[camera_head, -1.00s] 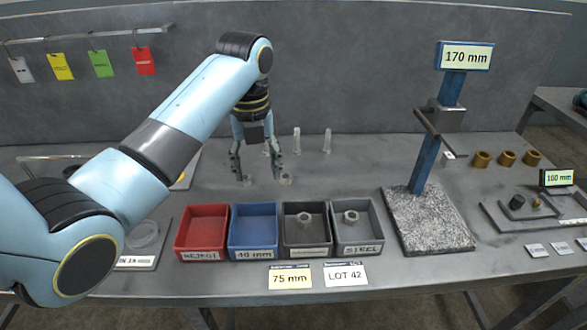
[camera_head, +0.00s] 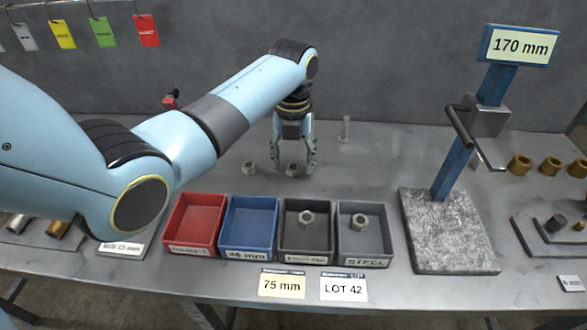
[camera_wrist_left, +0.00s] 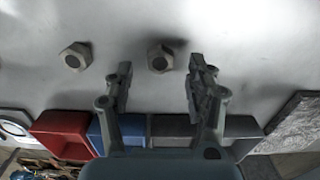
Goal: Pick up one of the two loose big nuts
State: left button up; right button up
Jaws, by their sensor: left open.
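Two loose big nuts, grey hexagons with round holes, lie on the table behind the bins. The left loose nut (camera_head: 248,168) is clear of the fingers; it also shows in the left wrist view (camera_wrist_left: 75,56). The right loose nut (camera_head: 291,169) lies by my left gripper (camera_head: 295,168), which is open and empty. In the left wrist view the right nut (camera_wrist_left: 158,59) shows between the open fingertips (camera_wrist_left: 160,64). I cannot tell the exact height of the tips over the table. My right gripper is not in view.
Red (camera_head: 192,252), blue (camera_head: 246,255), dark grey (camera_head: 306,255) and grey STEEL (camera_head: 362,260) bins stand in front; the two grey ones each hold a nut. A slim upright part (camera_head: 345,130) stands behind. A gauge stand (camera_head: 448,258) is at right.

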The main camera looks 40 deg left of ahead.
pick_arm(q)
jog(key=shift+f, duration=1.1)
jog(key=shift+c, duration=0.3)
jog(key=c, duration=0.5)
grip_shut()
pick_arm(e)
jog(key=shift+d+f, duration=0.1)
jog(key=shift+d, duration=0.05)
pick_arm(q)
jog(key=shift+r, duration=0.1)
